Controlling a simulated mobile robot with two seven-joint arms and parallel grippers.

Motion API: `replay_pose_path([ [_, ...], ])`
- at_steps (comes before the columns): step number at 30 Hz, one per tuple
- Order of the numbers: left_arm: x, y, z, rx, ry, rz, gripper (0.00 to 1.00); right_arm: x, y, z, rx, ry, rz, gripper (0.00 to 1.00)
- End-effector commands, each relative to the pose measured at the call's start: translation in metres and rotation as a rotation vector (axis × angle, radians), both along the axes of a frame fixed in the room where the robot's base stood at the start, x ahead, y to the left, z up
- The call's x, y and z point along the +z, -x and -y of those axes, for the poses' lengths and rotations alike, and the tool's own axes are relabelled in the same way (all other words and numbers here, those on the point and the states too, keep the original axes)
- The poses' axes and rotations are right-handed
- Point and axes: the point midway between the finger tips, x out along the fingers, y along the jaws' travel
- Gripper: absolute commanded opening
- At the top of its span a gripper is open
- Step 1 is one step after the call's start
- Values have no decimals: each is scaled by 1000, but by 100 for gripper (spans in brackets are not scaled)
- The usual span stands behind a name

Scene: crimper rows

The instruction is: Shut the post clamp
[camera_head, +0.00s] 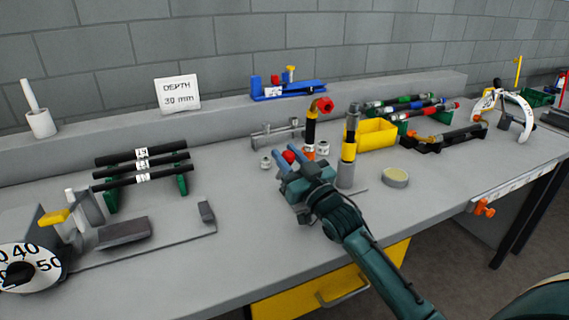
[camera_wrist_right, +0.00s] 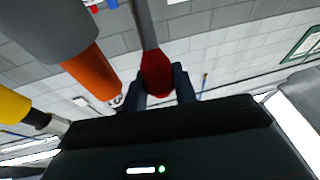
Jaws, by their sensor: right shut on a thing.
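My right gripper (camera_head: 293,156) is at the middle of the bench, shut on a red-tipped lever (camera_head: 289,157). The wrist view shows the red grip (camera_wrist_right: 156,74) between my two fingers (camera_wrist_right: 165,85), with a grey stem running up from it. I take this to be the post clamp's lever; the clamp body is not clear. The orange part (camera_wrist_right: 92,72) shows close to my fingers in the wrist view. My left gripper is not in view.
A grey, black and yellow post (camera_head: 349,148) stands close right of my gripper. A yellow bin (camera_head: 372,137) and a round tin (camera_head: 395,178) are further right. Black bars (camera_head: 142,168) lie on a green rack at left. The bench front (camera_head: 240,260) is clear.

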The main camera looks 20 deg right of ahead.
Motion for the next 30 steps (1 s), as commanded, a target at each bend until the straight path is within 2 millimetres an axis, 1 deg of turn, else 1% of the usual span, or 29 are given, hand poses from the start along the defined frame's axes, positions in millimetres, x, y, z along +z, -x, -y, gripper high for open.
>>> replay_pose_path([
  [1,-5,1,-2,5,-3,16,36,-8,2,-1,2,-6,21,0],
  [7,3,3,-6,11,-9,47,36,-5,7,0,1,-6,66,0],
  [14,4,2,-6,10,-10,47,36,-3,6,0,1,-5,65,0],
  [15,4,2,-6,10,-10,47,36,-3,6,0,1,-5,64,29],
  [17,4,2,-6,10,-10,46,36,-3,6,0,1,-5,64,34],
  [18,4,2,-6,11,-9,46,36,-4,6,0,1,-5,64,36],
  [26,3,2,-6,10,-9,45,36,-4,8,0,1,-4,63,36],
  [29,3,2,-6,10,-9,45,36,-8,16,2,0,-4,62,36],
  [30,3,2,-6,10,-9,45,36,-9,21,3,1,-5,62,36],
])
